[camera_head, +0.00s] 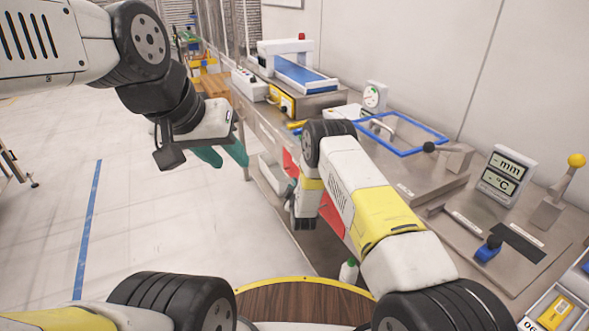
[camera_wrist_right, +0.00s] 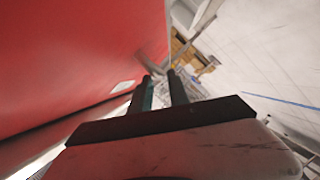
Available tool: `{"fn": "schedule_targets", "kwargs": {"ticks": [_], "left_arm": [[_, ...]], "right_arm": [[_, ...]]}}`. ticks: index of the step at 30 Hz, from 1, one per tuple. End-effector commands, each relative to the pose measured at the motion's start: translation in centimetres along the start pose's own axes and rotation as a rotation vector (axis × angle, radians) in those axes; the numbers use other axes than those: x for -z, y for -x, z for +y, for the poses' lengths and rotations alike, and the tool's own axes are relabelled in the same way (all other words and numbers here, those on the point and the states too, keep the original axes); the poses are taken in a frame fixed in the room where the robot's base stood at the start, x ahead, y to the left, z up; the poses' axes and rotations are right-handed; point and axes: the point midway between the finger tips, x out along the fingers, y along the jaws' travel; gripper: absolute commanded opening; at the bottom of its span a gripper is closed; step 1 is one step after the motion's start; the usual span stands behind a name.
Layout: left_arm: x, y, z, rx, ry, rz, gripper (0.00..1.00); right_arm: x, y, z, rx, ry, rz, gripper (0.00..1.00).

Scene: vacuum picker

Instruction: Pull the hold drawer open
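Red panels show under the bench edge in the head view, one behind my right forearm (camera_head: 332,214) and one farther off (camera_head: 290,164); I cannot tell which is the hold drawer. In the right wrist view a large red front (camera_wrist_right: 75,55) with a small pale label (camera_wrist_right: 122,86) fills the left side. My right gripper (camera_wrist_right: 160,76) is beside this front, its two fingers apart with background visible between them. In the head view the right fingertips are hidden. My left gripper (camera_head: 229,160) is open and empty above the floor, left of the bench.
The steel bench (camera_head: 420,190) runs along the right, carrying a blue frame (camera_head: 403,150), a display (camera_head: 504,175), a yellow-knobbed lever (camera_head: 560,190) and a blue-belted machine (camera_head: 300,75). A white bottle (camera_head: 348,271) stands low by my right arm.

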Motion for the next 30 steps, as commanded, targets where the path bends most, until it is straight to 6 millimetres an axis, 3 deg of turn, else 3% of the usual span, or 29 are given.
{"fn": "schedule_targets", "kwargs": {"ticks": [3, 9, 20, 21, 24, 30], "left_arm": [[0.0, 0.0, 0.0, 0.0, 0.0, 0.0, 0.36], [0.0, 0.0, 0.0, 0.0, 0.0, 0.0, 0.36], [0.0, 0.0, 0.0, 0.0, 0.0, 0.0, 0.36], [0.0, 0.0, 0.0, 0.0, 0.0, 0.0, 0.36], [0.0, 0.0, 0.0, 0.0, 0.0, 0.0, 0.36], [0.0, 0.0, 0.0, 0.0, 0.0, 0.0, 0.36]], "right_arm": [[-0.1, -2.0, 0.0, -0.001, -0.001, 0.0, 0.22], [0.0, -4.2, 0.0, -0.001, -0.001, 0.0, 0.22], [0.0, -4.8, 0.0, 0.001, 0.0, -0.001, 0.22], [0.0, -4.8, 0.0, 0.001, 0.0, -0.001, 0.2], [0.0, -4.8, 0.0, 0.001, 0.0, -0.001, 0.0], [0.0, -4.8, 0.0, 0.001, 0.0, -0.001, 0.0]]}}
